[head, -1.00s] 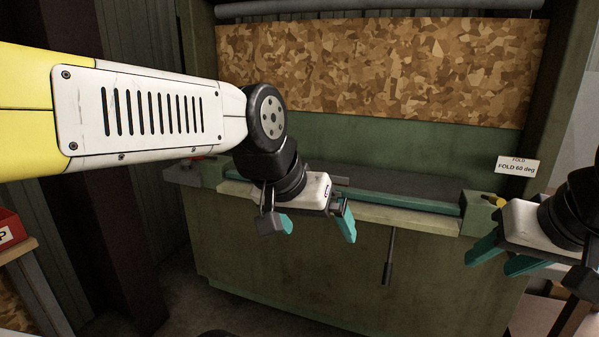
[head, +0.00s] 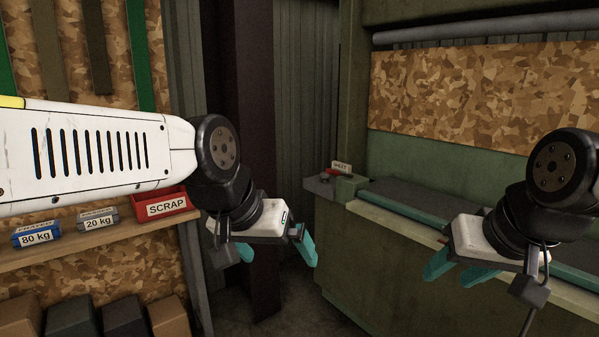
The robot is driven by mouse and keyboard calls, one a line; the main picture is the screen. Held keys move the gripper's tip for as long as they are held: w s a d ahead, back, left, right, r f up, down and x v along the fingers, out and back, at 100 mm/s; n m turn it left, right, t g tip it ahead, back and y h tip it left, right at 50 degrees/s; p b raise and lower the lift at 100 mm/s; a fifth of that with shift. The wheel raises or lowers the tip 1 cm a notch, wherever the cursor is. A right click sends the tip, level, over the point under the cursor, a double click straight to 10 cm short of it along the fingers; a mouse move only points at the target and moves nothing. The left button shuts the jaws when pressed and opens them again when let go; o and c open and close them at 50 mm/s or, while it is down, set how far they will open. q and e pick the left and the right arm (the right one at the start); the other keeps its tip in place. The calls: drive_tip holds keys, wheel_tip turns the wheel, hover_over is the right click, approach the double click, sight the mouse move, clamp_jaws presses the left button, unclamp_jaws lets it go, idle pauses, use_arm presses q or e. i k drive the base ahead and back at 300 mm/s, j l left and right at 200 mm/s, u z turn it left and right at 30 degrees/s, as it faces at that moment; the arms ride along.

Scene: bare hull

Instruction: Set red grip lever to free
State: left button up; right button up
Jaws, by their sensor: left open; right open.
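My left gripper (head: 278,252) is open and empty, in front of the dark post and left of the bench. My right gripper (head: 458,270) is open and empty, in front of the bench's long front edge. Both grippers are apart from the red part.
A red SCRAP bin (head: 168,204) and boxes marked 20 kg (head: 97,221) and 80 kg (head: 37,236) stand on a wooden shelf at left. Several boxes sit below. A dark post (head: 255,120) rises between shelf and bench.

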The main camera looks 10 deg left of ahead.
sight(334, 172)
drive_tip(key=u, duration=0.15)
drive_tip(key=i+j+z, duration=0.15)
drive_tip(key=z, duration=0.35)
drive_tip(key=i+j+z, duration=0.2)
drive_tip(key=z, duration=0.25)
drive_tip(key=i+j+z, duration=0.1)
drive_tip(key=j, duration=0.2)
drive_tip(key=i+j, duration=0.2)
drive_tip(key=j, duration=0.15)
drive_tip(key=i+j+z, duration=0.25)
drive_tip(key=j, duration=0.4)
drive_tip(key=i+j+z, duration=0.1)
drive_tip(key=j, duration=0.25)
drive_tip(key=i+j, duration=0.2)
drive_tip(key=j, duration=0.15)
drive_tip(key=i+j, duration=0.15)
drive_tip(key=j, duration=0.2)
drive_tip(key=i+j, duration=0.1)
drive_tip(key=j, duration=0.3)
drive_tip(key=i+j+z, duration=0.1)
drive_tip(key=j, duration=0.25)
